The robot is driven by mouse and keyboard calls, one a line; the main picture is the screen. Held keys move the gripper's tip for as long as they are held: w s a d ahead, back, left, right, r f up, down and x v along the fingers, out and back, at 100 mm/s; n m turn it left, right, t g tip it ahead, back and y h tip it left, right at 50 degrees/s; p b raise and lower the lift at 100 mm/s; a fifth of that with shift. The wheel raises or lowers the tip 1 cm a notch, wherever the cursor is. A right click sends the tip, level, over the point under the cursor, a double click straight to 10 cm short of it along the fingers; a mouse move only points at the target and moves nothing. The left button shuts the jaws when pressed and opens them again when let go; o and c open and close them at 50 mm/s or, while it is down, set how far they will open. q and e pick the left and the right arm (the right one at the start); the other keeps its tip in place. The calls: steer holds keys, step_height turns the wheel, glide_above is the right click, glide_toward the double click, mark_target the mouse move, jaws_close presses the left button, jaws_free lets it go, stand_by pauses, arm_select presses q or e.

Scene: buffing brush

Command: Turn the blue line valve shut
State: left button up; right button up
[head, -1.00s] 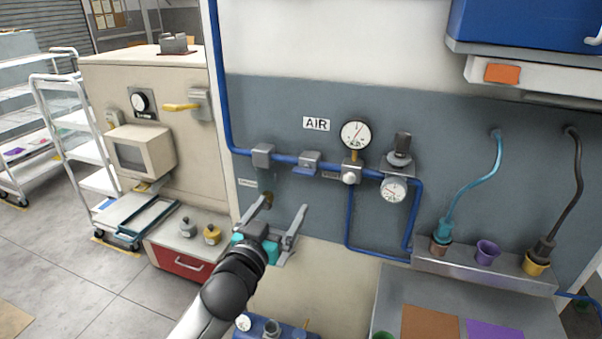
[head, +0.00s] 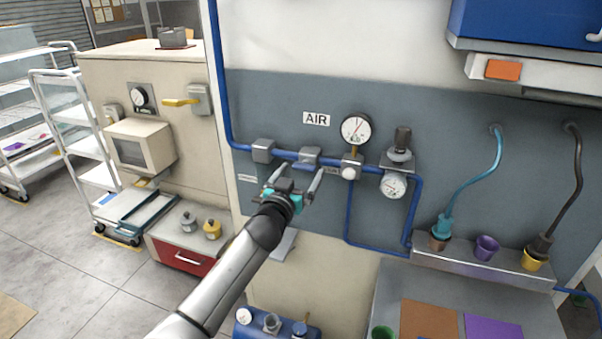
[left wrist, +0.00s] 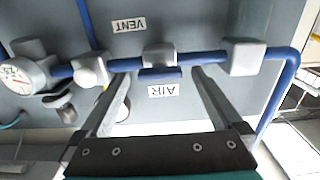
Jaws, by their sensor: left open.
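The blue line valve is a grey block (head: 308,154) on the blue pipe under the AIR sign. It also shows in the left wrist view (left wrist: 160,55), with its short blue handle (left wrist: 160,74) lying along the pipe. My left gripper (head: 297,174) is open and empty just below and in front of the valve. In the left wrist view its fingers (left wrist: 160,80) point at the valve, one on each side of the handle. I cannot tell how far the fingertips are from it. My right gripper is not in view.
A grey bracket (head: 263,151) stands left of the valve on the blue pipe. A regulator (head: 351,168) with a gauge (head: 355,129) stands to its right. A steel shelf with cups (head: 487,248) is at the lower right. A red-drawer cabinet (head: 185,257) is at the left.

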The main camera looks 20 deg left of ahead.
arm_select(q)
steer(key=shift+w, duration=0.35)
steer(key=c, duration=1.3)
